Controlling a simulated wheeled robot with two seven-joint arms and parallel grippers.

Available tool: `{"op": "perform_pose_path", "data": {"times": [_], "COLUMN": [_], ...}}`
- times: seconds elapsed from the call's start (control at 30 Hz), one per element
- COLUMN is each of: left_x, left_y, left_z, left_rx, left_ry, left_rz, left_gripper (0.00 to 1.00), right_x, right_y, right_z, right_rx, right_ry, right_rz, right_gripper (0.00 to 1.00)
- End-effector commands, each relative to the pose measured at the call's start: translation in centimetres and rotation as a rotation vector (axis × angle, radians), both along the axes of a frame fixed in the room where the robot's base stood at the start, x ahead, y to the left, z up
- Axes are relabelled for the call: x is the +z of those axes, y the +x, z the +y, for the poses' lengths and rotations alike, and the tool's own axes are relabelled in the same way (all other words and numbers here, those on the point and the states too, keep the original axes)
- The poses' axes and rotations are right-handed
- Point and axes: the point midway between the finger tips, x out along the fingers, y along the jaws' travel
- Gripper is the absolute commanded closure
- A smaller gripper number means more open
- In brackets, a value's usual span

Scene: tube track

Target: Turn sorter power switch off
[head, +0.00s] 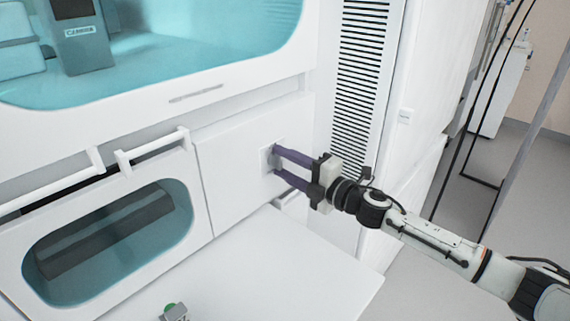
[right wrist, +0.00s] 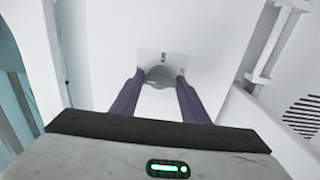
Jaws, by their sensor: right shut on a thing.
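The sorter's power switch shows in the head view as a pale plate (head: 266,158) on the white front panel, right of the lower window. In the right wrist view its plate (right wrist: 162,59) carries a small dark label, with a grey rounded knob (right wrist: 160,73) below it. My right gripper (head: 275,160) reaches in from the right, and its two purple fingers are shut on the knob, one on each side. The fingertips also show in the right wrist view (right wrist: 160,76). The fingers partly cover the switch in the head view. My left gripper is not in view.
A white shelf (head: 310,270) juts out below the switch. A small grey block with a green top (head: 175,311) shows at the bottom edge. White handles (head: 150,147) run above the lower window (head: 110,240). A slotted vent (head: 360,80) stands right of the panel.

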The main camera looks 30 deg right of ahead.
Motion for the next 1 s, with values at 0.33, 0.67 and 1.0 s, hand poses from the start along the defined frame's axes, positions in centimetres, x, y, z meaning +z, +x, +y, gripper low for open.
{"op": "perform_pose_path", "data": {"times": [0.33,0.67,1.0], "left_x": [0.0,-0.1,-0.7], "left_y": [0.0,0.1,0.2], "left_z": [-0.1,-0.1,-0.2], "left_rx": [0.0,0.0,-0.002], "left_ry": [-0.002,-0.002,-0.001], "left_rz": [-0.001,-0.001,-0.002], "left_gripper": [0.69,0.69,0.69], "right_x": [-0.1,-0.2,-0.4], "right_y": [0.0,-0.8,-5.8], "right_z": [0.0,-0.3,-2.0], "right_rx": [0.001,0.0,0.001], "right_ry": [-0.003,-0.003,-0.002], "right_rz": [0.0,0.002,0.005], "right_gripper": [0.4,0.4,0.4]}}
